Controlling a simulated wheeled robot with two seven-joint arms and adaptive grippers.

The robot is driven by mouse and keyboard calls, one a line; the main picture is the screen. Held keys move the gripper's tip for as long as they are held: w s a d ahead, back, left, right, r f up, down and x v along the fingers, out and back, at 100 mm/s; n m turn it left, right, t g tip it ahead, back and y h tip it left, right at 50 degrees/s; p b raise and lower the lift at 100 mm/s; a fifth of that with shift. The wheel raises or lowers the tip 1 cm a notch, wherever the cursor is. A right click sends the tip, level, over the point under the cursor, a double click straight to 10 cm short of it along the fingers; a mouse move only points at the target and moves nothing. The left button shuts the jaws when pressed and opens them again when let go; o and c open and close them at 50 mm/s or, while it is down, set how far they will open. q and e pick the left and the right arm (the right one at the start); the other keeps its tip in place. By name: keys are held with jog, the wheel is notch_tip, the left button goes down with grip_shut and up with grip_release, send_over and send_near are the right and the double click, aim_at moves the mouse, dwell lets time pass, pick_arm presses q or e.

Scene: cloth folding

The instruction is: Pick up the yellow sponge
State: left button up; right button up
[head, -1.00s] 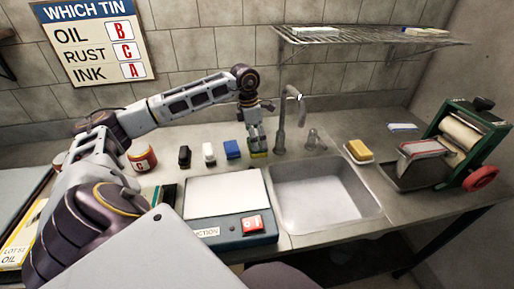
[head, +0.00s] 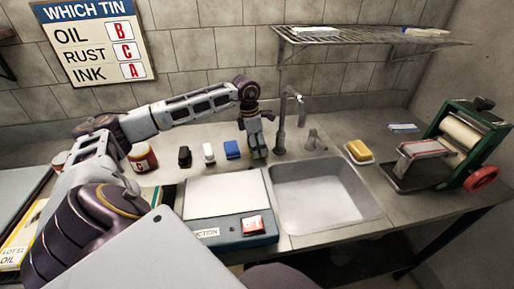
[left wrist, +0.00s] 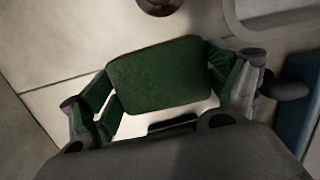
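My left gripper (head: 257,153) is low over the counter, just left of the tap, fingers pointing down. In the left wrist view a block with a dark green face (left wrist: 162,76) sits between the fingertips, and both fingers appear to touch its sides. I take it to be the sponge, its green pad facing the camera; its yellow part is hidden there, and the head view shows no sponge at the fingers. Whether it is off the counter I cannot tell. A separate yellow block (head: 359,150) lies right of the sink. My right gripper is not in view.
A scale-like device (head: 245,231) is in front. A green roller press (head: 466,140) stands far right.

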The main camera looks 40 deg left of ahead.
pick_arm(q)
jog(key=shift+c, duration=0.6)
jog(key=shift+r, duration=0.5)
notch_tip(320, 180, up, 17)
jog(key=p, duration=0.2)
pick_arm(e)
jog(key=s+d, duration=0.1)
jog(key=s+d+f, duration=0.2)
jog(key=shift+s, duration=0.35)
pick_arm(q)
jog(key=shift+o, duration=0.3)
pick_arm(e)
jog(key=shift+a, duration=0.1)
pick_arm(q)
jog(key=c, duration=0.3)
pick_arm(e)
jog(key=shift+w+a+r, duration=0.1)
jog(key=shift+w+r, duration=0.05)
